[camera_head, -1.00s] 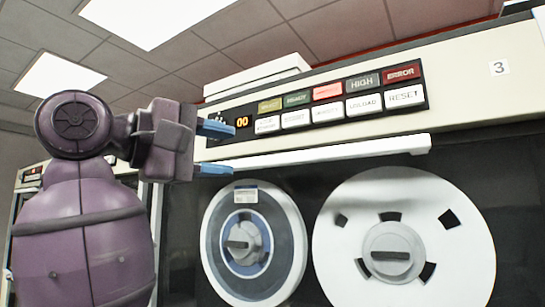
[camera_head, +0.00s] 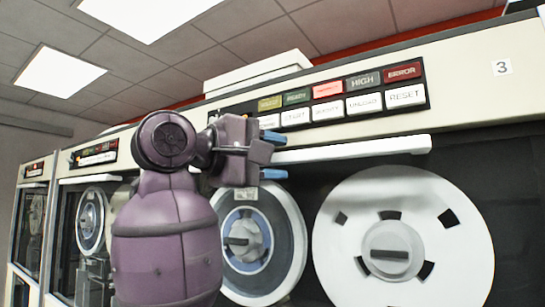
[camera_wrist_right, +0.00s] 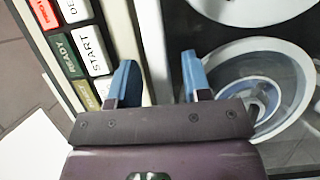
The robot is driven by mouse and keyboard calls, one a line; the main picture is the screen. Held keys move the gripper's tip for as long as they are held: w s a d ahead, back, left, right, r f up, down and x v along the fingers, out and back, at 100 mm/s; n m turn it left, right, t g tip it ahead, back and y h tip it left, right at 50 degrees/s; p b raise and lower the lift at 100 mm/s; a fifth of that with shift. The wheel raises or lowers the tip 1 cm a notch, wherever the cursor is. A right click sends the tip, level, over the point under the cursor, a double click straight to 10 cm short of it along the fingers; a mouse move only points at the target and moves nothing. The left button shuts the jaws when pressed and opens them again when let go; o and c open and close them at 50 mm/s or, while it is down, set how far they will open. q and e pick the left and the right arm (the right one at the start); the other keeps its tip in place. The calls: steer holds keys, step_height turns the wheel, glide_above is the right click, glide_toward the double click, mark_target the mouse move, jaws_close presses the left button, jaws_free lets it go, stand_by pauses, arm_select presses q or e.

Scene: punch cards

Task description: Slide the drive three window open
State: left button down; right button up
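Drive three, marked by a "3" label (camera_head: 502,68), fills the right of the head view. A long white handle bar (camera_head: 350,150) runs along the top of its dark window area (camera_head: 515,185), below the button panel. Whether the glass is shut is hard to tell. My right gripper (camera_head: 271,155) is open at the bar's left part, one blue finger above and one below. In the right wrist view the bar (camera_wrist_right: 155,50) passes between the two spread fingers (camera_wrist_right: 158,85); contact cannot be told. My left gripper is not in view.
Two tape reels, a smaller one (camera_head: 285,235) and a large white one (camera_head: 455,235), sit below the bar. The button panel (camera_head: 340,95) is just above my right gripper. Other drives (camera_head: 85,225) stand at the left.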

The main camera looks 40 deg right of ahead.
jaws_close()
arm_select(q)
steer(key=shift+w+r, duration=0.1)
arm_select(e)
steer(key=shift+f, duration=0.15)
